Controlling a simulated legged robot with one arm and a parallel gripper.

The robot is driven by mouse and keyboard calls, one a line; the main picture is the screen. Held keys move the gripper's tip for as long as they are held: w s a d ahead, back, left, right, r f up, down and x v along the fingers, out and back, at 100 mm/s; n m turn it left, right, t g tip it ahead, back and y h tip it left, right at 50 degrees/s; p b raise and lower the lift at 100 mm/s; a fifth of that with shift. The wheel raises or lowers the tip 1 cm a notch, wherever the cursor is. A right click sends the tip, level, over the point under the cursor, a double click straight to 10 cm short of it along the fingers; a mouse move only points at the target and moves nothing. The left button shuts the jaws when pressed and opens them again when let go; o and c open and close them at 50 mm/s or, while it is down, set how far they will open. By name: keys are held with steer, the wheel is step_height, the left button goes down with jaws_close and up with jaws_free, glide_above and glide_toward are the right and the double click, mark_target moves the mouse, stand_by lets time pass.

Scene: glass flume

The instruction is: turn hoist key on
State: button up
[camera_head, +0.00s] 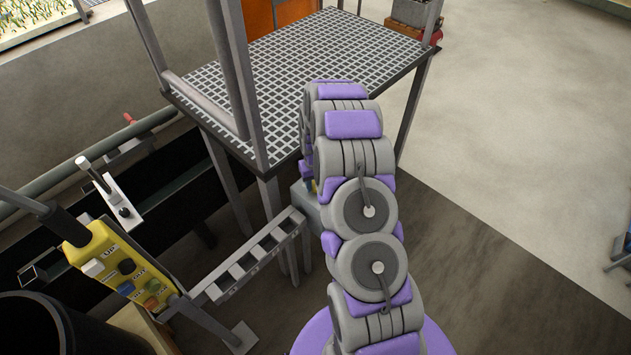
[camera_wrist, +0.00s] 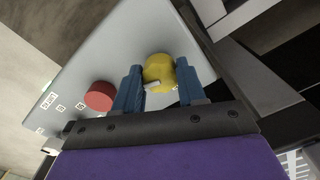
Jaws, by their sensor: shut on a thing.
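In the wrist view a grey box (camera_wrist: 185,32) carries a round yellow switch (camera_wrist: 158,68) with a small pale key (camera_wrist: 153,86) at its front. My gripper (camera_wrist: 159,75) has one blue finger on each side of the switch and is shut on the key. The key's exact contact with the fingers is partly hidden. A red round button (camera_wrist: 99,96) sits on the same box, left of the fingers. In the head view my arm covers the gripper and key; only part of the grey box (camera_head: 307,203) shows beside it.
A grated platform (camera_head: 290,60) on metal legs stands just beyond my arm. A yellow button pendant (camera_head: 122,268) and a grey lever panel (camera_head: 112,201) are at left. A slotted metal rail (camera_head: 252,258) runs toward the box. Open floor (camera_head: 520,150) lies right.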

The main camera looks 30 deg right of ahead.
steer(key=shift+n, duration=1.6)
steer(key=o, duration=1)
steer(key=shift+d, duration=0.1)
steer(key=shift+o, duration=0.2)
step_height(320, 180, up, 17)
steer(key=p, duration=0.1)
steer(key=shift+r, duration=0.15)
